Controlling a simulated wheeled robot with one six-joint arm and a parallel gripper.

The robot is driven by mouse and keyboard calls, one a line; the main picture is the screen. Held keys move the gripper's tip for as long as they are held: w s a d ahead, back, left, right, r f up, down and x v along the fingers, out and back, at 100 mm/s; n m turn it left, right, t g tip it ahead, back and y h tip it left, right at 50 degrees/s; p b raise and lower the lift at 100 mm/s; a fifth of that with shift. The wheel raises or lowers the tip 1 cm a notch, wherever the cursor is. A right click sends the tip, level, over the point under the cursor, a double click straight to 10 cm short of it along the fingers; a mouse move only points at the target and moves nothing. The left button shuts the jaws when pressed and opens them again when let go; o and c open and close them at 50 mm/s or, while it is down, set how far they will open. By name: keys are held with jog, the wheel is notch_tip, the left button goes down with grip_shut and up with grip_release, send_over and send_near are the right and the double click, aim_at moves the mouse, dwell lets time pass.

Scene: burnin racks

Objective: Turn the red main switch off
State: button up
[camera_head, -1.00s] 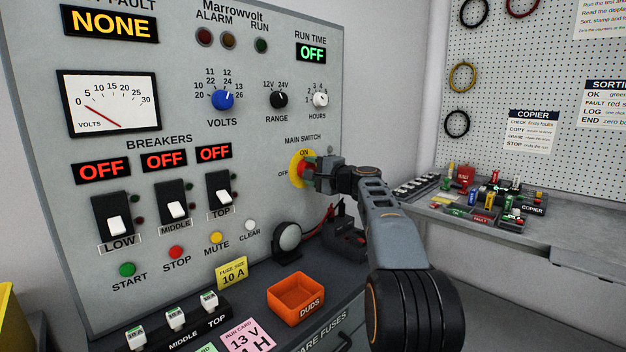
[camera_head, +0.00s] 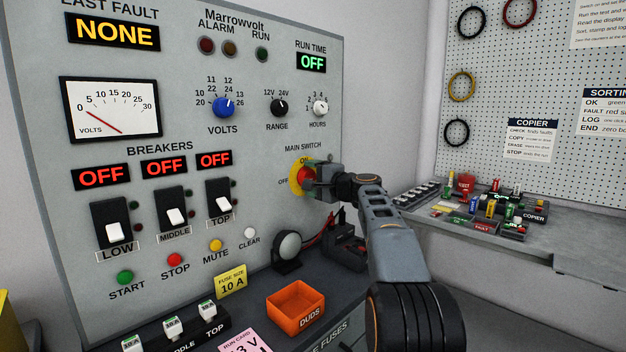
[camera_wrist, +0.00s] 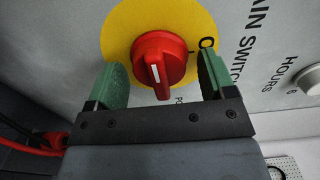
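The red main switch (camera_head: 307,177) is a round knob on a yellow disc, with ON above and OFF at its left. In the wrist view the knob (camera_wrist: 165,60) shows a raised grip with a white mark. The grip runs nearly up and down in that view, across the direction of the ON label; I cannot tell surely which label the mark indicates. My gripper (camera_wrist: 163,80) is open, its green fingers standing on either side of the knob with gaps visible. In the head view my gripper (camera_head: 315,180) is at the switch and covers its right part.
The grey panel (camera_head: 235,130) carries breakers, dials and buttons left of the switch. A round grey-faced device (camera_head: 288,246) and an orange DUDS bin (camera_head: 296,302) stand below. A side shelf (camera_head: 585,245) with fuses is at the right.

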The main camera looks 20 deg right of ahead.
jog(key=b+v, duration=0.1)
jog(key=v, duration=1.3)
jog(key=shift+w, duration=0.15)
jog(key=s+a+f+n+g+h+p, duration=0.1)
jog(key=s+a+n+g+p, duration=0.25)
jog(key=a+p, duration=0.35)
jog(key=s+a+f+n+g+p, duration=0.1)
jog(key=s+a+n+g+p, duration=0.15)
jog(key=a+g+p, duration=0.4)
jog(key=s+a+f+n+g+h+p, duration=0.1)
jog(key=s+a+f+n+h+p, duration=0.1)
jog(key=s+p, duration=0.3)
jog(key=s+a+f+n+g+h+p, duration=0.2)
jog(key=s+n+p, duration=0.3)
jog(key=s, duration=0.7)
jog(key=shift+s+a+f+h+p, duration=0.3)
jog(key=shift+a+f+h+p, duration=0.1)
jog(key=shift+a+h, duration=0.45)
